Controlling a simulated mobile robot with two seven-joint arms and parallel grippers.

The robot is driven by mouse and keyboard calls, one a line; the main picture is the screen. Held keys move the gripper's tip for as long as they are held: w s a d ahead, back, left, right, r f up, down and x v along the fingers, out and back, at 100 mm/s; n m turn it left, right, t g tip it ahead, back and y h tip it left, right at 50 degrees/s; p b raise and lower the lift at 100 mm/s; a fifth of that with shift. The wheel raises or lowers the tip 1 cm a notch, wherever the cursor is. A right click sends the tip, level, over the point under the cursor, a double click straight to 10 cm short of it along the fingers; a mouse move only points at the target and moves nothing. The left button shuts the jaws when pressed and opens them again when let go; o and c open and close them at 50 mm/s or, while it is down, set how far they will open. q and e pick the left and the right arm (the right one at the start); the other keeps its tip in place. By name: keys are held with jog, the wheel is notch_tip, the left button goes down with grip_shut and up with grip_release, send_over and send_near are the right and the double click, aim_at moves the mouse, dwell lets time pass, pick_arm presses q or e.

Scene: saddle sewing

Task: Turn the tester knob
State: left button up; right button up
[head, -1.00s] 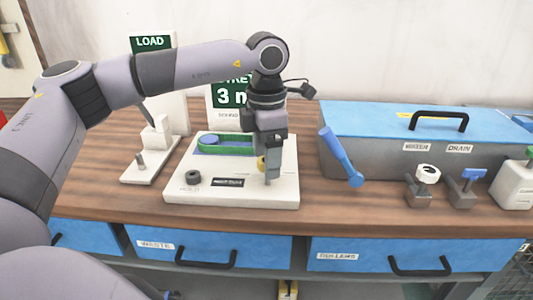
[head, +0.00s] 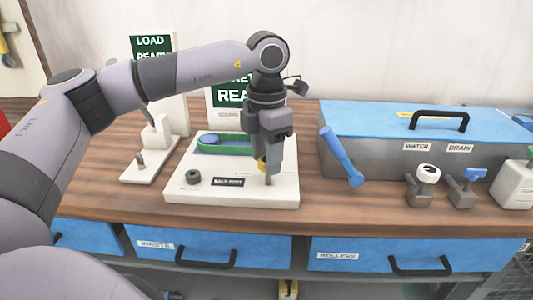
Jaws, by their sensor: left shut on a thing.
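The tester is a white base (head: 238,196) on the wooden bench, with a green band (head: 222,143) around a blue roller on top. A dark round knob (head: 193,177) sits at its front left, clear of my gripper. My left gripper (head: 267,174) points down at the right side of the base. It is shut on a small yellow part (head: 262,164), probably a knob, mostly hidden by the jaws. A green sign (head: 231,94) behind reads "REA..." where my arm leaves it uncovered. My right gripper is not in view.
A second white stand (head: 160,145) with a "LOAD READY" sign stands left. A blue-handled tool (head: 341,156) leans by the grey and blue box (head: 425,150) at right. Small valves (head: 423,186) stand before the box. Blue drawers (head: 210,250) are below the bench edge.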

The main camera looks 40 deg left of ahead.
pick_arm(q)
jog(key=n, duration=0.4)
jog(key=shift+n, duration=0.3)
jog(key=n, duration=0.4)
jog(key=shift+d+r+n+p, duration=0.1)
jog(key=shift+n+p, duration=0.2)
jog(key=n, duration=0.3)
jog(key=shift+n, duration=0.3)
jog(key=n+p, duration=0.1)
jog(key=n, duration=0.1)
jog(key=shift+w+n, duration=0.1)
jog(key=shift+n, duration=0.2)
jog(key=n, duration=0.2)
jog(key=shift+n, duration=0.3)
jog(key=shift+n+p, duration=0.3)
jog(key=shift+n, duration=0.3)
jog(key=o, duration=1.1)
jog(key=shift+d, duration=0.1)
jog(key=shift+c, duration=0.2)
